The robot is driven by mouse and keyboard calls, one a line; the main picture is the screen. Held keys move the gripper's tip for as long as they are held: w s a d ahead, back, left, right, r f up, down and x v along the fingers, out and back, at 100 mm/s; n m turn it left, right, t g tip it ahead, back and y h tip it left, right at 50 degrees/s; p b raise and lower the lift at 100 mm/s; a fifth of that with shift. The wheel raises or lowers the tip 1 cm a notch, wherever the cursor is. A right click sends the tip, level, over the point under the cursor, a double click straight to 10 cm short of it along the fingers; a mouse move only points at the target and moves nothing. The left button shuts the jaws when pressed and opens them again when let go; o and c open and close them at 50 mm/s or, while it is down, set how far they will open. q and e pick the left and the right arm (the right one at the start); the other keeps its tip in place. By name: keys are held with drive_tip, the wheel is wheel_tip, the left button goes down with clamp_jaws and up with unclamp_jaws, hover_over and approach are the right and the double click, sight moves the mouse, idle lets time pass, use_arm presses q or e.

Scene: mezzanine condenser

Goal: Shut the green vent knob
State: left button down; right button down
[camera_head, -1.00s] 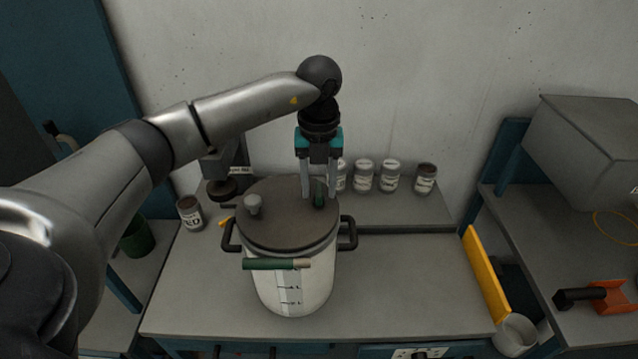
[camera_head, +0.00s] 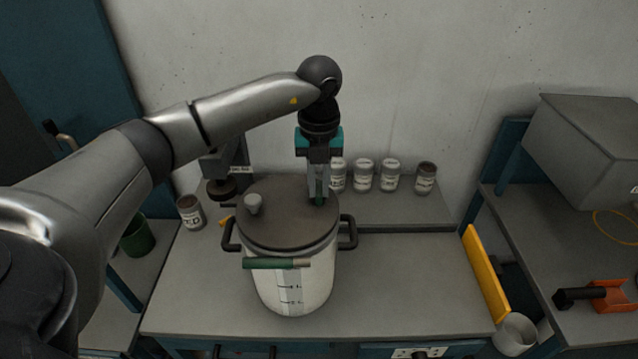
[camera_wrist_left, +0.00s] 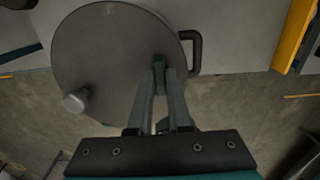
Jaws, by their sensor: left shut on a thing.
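The green vent knob (camera_head: 319,188) stands on the right part of the dark lid (camera_head: 285,226) of a pale pot (camera_head: 300,289). My left gripper (camera_head: 318,196) comes down from above and is shut on the knob. In the left wrist view the knob (camera_wrist_left: 160,63) shows between the fingertips of the gripper (camera_wrist_left: 161,74), partly hidden by them. A grey round knob (camera_head: 254,204) stands on the left part of the lid; it also shows in the left wrist view (camera_wrist_left: 75,102). My right gripper is not in view.
A green bar handle (camera_head: 270,264) crosses the pot's front, and a dark side handle (camera_head: 348,232) sticks out right. Several labelled jars (camera_head: 363,175) stand behind. A brown jar (camera_head: 190,212) stands left. The bench (camera_head: 400,285) right of the pot is clear.

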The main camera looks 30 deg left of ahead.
use_arm(q)
drive_tip(key=shift+m, duration=0.4)
drive_tip(key=m, duration=0.3)
drive_tip(key=shift+b, duration=0.4)
drive_tip(key=m, duration=0.3)
drive_tip(key=shift+m+b, duration=0.3)
drive_tip(key=shift+b, duration=0.05)
drive_tip(key=m+b, duration=0.1)
drive_tip(key=m, duration=0.3)
drive_tip(key=shift+m, duration=1.9)
drive_tip(key=shift+r+m, duration=0.1)
drive_tip(key=shift+m, duration=0.2)
drive_tip(key=c, duration=0.8)
unclamp_jaws()
drive_tip(key=shift+c, duration=0.2)
